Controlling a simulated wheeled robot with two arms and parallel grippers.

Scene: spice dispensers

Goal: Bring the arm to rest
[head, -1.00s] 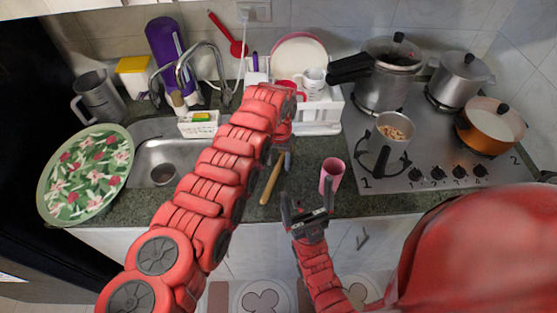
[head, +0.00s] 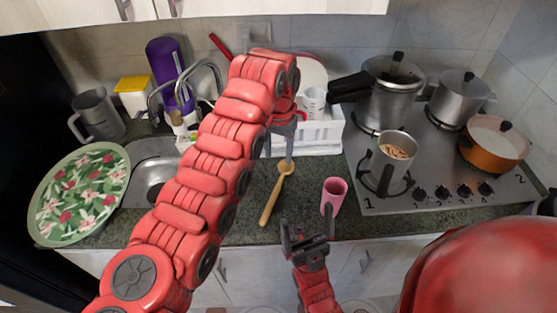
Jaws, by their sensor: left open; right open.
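My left arm reaches up from the lower left, and its gripper (head: 288,148) points down above the counter at the front of the white dish rack. Its fingers are open but show nearly edge-on, near the head of a wooden spoon (head: 273,200). I see nothing held in them, and cannot tell whether they touch the spoon. My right gripper (head: 307,238) is at the counter's front edge, open and empty, with its fingers pointing up the picture. A pink cup (head: 333,196) stands on the counter just beyond its right finger.
A stove (head: 410,201) with pots and a metal mug (head: 396,164) fills the right side. The dish rack (head: 318,137) stands behind my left gripper. A sink (head: 152,155) and a floral tray (head: 80,195) are left. White cabinets (head: 240,8) hang along the top.

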